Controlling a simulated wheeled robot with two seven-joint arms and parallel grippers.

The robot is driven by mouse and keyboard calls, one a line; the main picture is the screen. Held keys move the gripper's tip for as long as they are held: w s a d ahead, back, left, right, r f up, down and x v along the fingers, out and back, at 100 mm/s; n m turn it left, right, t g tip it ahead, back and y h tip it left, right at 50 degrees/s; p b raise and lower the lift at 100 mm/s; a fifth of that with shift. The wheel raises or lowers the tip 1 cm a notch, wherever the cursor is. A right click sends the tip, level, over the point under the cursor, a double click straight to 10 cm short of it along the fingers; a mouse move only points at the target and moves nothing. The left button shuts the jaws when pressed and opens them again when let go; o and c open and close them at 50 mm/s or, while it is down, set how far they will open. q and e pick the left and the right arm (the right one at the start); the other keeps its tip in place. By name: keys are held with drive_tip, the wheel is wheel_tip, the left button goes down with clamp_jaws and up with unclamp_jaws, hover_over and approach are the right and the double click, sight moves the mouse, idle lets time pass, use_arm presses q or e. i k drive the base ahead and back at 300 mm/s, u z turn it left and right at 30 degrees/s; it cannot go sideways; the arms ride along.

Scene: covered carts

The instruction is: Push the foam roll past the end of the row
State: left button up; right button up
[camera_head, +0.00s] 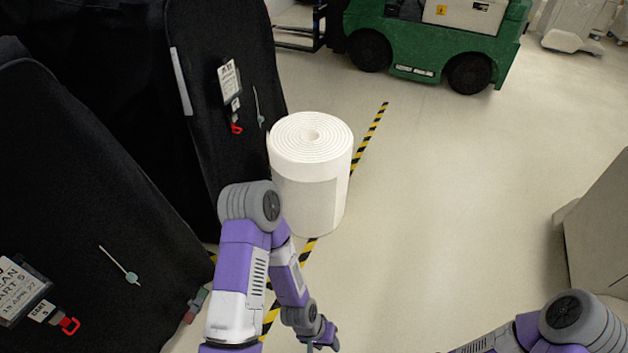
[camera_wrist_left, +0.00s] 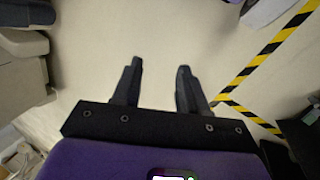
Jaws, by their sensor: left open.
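The white foam roll (camera_head: 312,175) stands upright on the floor, its spiral end facing up. It is beside the black-covered carts and covers part of the striped floor tape. My left arm's elbow overlaps its lower left edge in the head view; I cannot tell whether they touch. My left gripper (camera_head: 322,343) is low, nearer to me than the roll and apart from it. In the left wrist view its two fingers (camera_wrist_left: 160,67) are spread with only bare floor between them. My right gripper is out of view.
A row of black-covered carts (camera_head: 95,165) with hanging tags fills the left. Yellow-black tape (camera_head: 370,135) runs along the floor. A green vehicle (camera_head: 425,45) stands at the back, and a beige cabinet (camera_head: 600,225) at the right. The floor between is clear.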

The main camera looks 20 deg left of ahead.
sight(310, 153)
drive_tip(key=i, duration=1.7)
drive_tip(key=u, duration=0.95)
drive_tip(key=i, duration=0.95)
drive_tip(key=u, duration=0.4)
